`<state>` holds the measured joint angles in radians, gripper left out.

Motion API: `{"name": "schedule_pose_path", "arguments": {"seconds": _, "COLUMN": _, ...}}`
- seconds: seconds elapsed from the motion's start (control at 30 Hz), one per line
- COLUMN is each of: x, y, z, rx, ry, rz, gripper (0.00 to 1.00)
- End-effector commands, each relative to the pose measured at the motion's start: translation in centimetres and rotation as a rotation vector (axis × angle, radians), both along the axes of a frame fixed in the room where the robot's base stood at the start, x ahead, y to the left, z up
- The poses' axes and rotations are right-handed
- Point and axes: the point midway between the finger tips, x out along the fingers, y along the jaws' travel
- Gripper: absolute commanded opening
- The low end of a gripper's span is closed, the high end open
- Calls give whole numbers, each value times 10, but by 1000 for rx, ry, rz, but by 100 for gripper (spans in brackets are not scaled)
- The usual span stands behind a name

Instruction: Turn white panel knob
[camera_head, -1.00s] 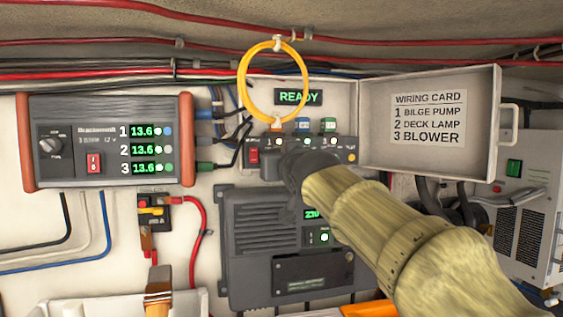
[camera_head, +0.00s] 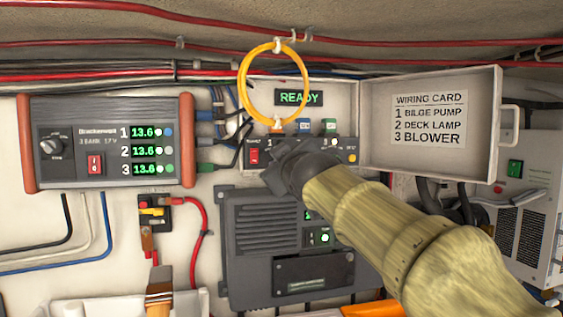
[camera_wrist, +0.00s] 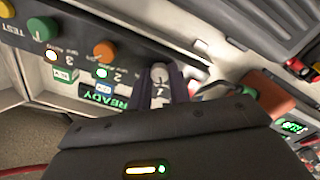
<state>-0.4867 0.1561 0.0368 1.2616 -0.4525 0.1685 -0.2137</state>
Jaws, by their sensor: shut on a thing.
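The white panel knob (camera_wrist: 160,74) is in the wrist view, at the top middle, between the two dark fingers of my gripper (camera_wrist: 160,88). My gripper is shut on it. An orange knob (camera_wrist: 105,50) and a green knob (camera_wrist: 42,28) sit beside it on the same dark panel strip (camera_wrist: 75,45). In the head view my gripper (camera_head: 285,170) is tilted against the lower left part of that strip and hides the knobs. A red rocker switch (camera_head: 254,156) shows left of it, and a yellow button (camera_head: 352,157) to the right.
A green READY display (camera_head: 298,97) and a hanging yellow cable loop (camera_head: 274,82) are above the strip. An open cover with a wiring card (camera_head: 428,117) is to the right. A grey charger box (camera_head: 260,235) is just below, and a three-readout unit (camera_head: 108,141) is left.

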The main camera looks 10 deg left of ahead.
Motion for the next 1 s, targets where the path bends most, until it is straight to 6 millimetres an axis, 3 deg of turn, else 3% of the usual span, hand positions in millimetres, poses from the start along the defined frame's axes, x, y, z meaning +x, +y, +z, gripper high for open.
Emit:
{"name": "schedule_pose_path", "arguments": {"seconds": 0.3, "x": 0, "y": 1, "z": -3, "rx": -121, "ry": -51, "rz": 0, "gripper": 0}}
{"name": "schedule_pose_path", "arguments": {"seconds": 0.77, "x": 0, "y": 1, "z": -4, "rx": -135, "ry": -58, "rz": 1, "gripper": 0}}
{"name": "schedule_pose_path", "arguments": {"seconds": 0.8, "x": 0, "y": 1, "z": -4, "rx": -135, "ry": -58, "rz": 1, "gripper": 27}}
{"name": "schedule_pose_path", "arguments": {"seconds": 0.87, "x": 0, "y": 1, "z": -3, "rx": -135, "ry": -58, "rz": 1, "gripper": 39}}
{"name": "schedule_pose_path", "arguments": {"seconds": 1.0, "x": 0, "y": 1, "z": -2, "rx": -133, "ry": -60, "rz": 1, "gripper": 41}}
